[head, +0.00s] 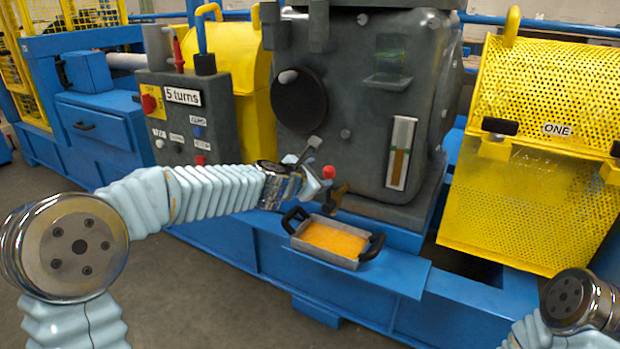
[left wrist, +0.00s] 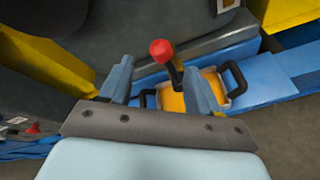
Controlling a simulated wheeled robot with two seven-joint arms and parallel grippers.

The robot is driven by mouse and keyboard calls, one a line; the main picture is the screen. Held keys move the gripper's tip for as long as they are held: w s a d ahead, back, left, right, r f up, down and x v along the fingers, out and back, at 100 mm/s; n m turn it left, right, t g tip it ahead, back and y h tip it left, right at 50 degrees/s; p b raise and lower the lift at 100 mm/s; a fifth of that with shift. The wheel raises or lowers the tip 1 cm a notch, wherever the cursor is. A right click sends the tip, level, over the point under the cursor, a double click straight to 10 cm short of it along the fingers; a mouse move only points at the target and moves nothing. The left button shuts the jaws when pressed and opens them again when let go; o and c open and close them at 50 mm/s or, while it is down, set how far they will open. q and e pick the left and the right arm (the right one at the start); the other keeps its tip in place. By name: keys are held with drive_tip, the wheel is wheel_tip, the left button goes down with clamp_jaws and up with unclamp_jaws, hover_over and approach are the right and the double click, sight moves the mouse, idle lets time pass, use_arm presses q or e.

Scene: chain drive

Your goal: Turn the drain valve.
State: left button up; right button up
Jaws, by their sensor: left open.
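The drain valve shows as a red knob (head: 329,172) on a dark stem, low on the front of the grey gearbox housing (head: 350,110). It also shows in the left wrist view as a red knob (left wrist: 161,51) above and between my fingers. My left gripper (head: 318,168) is open, with its fingers just left of the knob in the head view. In the left wrist view my left gripper (left wrist: 160,85) has its two fingers apart with nothing held. Whether a finger touches the stem I cannot tell. My right gripper is out of view.
A metal tray (head: 345,262) with dark handles and orange liquid stands on the blue ledge (head: 400,276) below the valve. A grey control panel (head: 185,120) labelled "5 turns" stands left. A yellow perforated guard (head: 540,150) marked "ONE" is at right.

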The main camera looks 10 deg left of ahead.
use_arm(q)
drive_tip(key=shift+v, duration=1.85)
drive_tip(key=s+f+m+g+y+p, duration=0.1)
drive_tip(key=s+f+m+g+p, duration=0.3)
drive_tip(key=f, duration=1)
drive_tip(key=s+f+m+g, duration=0.3)
drive_tip(key=s+f+m, duration=0.4)
drive_tip(key=f, duration=0.8)
drive_tip(key=s+f+m+g+p, duration=0.1)
drive_tip(key=s+f+m, duration=0.3)
drive_tip(key=s, duration=0.3)
drive_tip(key=s+d+f+m+g, duration=0.1)
drive_tip(key=s+f+m, duration=0.3)
drive_tip(key=s, duration=0.4)
drive_tip(key=s+f+m+g+h+p, duration=0.1)
drive_tip(key=s+f+m+g, duration=0.2)
drive_tip(key=s, duration=0.4)
drive_tip(key=shift+s+d+f+m+p, duration=0.2)
drive_tip(key=shift+d+f+m+p, duration=0.2)
drive_tip(key=shift+f+m, duration=0.5)
